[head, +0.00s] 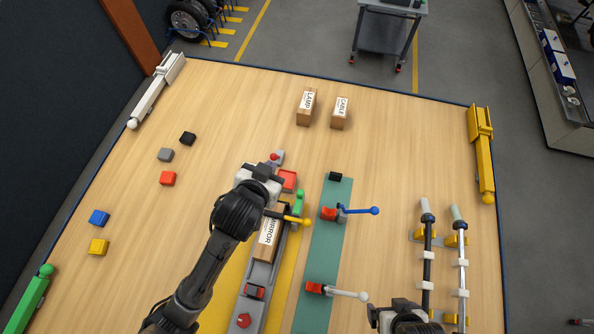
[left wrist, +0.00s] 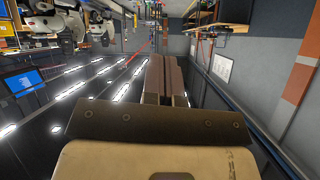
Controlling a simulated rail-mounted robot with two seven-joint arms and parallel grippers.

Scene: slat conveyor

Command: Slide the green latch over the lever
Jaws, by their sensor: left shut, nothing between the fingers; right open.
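A green latch (head: 298,204) sits at the right side of the grey slat conveyor (head: 262,276), near its far end. A lever with a yellow ball end (head: 306,222) crosses just in front of the latch, its bar pointing right; I cannot tell whether they touch. My left gripper (head: 264,171) is above the far end of the conveyor, left of the latch and apart from it. Its fingers show pressed together and empty in the left wrist view (left wrist: 166,82). My right gripper (head: 400,312) is open at the bottom edge, far from the latch, its fingers hardly visible.
A box marked MIRROR (head: 267,238) lies on the conveyor, partly behind my left arm. A teal strip (head: 327,250) carries a blue lever (head: 360,210) and a white lever (head: 348,294). Two rods (head: 427,245) stand at the right.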

